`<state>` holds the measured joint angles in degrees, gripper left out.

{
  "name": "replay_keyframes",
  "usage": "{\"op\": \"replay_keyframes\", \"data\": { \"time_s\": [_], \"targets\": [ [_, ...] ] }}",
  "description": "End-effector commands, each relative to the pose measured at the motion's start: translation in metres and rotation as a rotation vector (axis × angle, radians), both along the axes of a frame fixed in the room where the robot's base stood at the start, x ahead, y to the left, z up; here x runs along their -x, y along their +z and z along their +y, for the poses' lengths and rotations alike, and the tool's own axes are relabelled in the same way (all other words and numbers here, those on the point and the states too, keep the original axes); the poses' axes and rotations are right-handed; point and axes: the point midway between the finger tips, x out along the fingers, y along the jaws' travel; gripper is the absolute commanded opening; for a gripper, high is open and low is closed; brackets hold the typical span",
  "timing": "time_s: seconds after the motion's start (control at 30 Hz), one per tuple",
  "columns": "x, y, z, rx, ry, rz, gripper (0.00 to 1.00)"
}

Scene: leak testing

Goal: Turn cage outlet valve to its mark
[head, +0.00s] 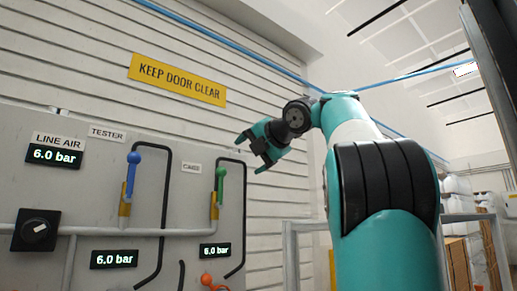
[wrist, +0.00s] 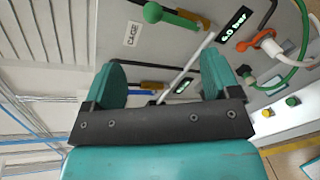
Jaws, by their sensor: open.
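The green lever (head: 220,180) stands upright on a brass valve body (head: 214,206), just right of the small label that appears to read CAGE (head: 191,168). I take this as the cage outlet valve; I cannot make out its mark. The green lever (wrist: 175,15) also shows at the top of the wrist view, with its ball end to the left, beyond my fingers. My gripper (head: 252,152) is open and empty, up and to the right of the green lever in the head view and apart from it. Its two teal fingers (wrist: 163,74) are spread in the wrist view.
A blue lever (head: 131,172) stands left of the green one, by the TESTER label (head: 107,133). A black knob (head: 38,230) is at the far left. Black hoses arch over the panel. An orange handle (head: 212,283) is below. Several displays read 6.0 bar.

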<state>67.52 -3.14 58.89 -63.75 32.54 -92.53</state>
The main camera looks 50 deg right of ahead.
Motion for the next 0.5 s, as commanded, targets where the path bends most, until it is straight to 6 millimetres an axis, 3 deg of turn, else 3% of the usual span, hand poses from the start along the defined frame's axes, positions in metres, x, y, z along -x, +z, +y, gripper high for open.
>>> {"op": "replay_keyframes", "data": {
  "time_s": [0.2,0.5],
  "targets": [
    [0.022,0.006,0.006,0.002,-0.001,-0.002,0.82],
    [0.026,0.006,0.008,-0.001,0.002,0.0,0.82]
  ]
}}
